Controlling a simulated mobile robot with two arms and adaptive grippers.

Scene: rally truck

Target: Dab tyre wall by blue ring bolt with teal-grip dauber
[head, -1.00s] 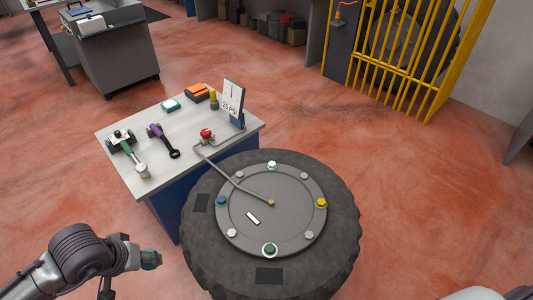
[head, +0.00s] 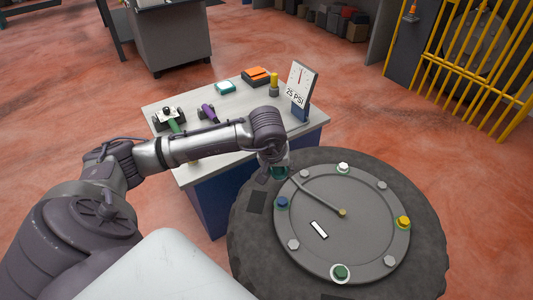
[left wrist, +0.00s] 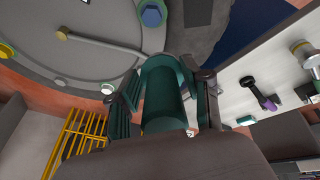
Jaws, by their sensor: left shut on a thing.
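The tyre (head: 415,255) lies flat with a round grey hub plate (head: 360,245). The blue ring bolt (head: 282,203) is at the plate's left edge; it also shows at the top of the left wrist view (left wrist: 152,13). A dark patch (head: 257,202) marks the tyre wall just left of that bolt. My left gripper (head: 274,170) is above the tyre's upper-left part, shut on the teal-grip dauber, whose teal grip (left wrist: 165,98) shows between the fingers in the left wrist view. My right gripper is not in view.
A yellow cage (head: 450,75) stands at the back right.

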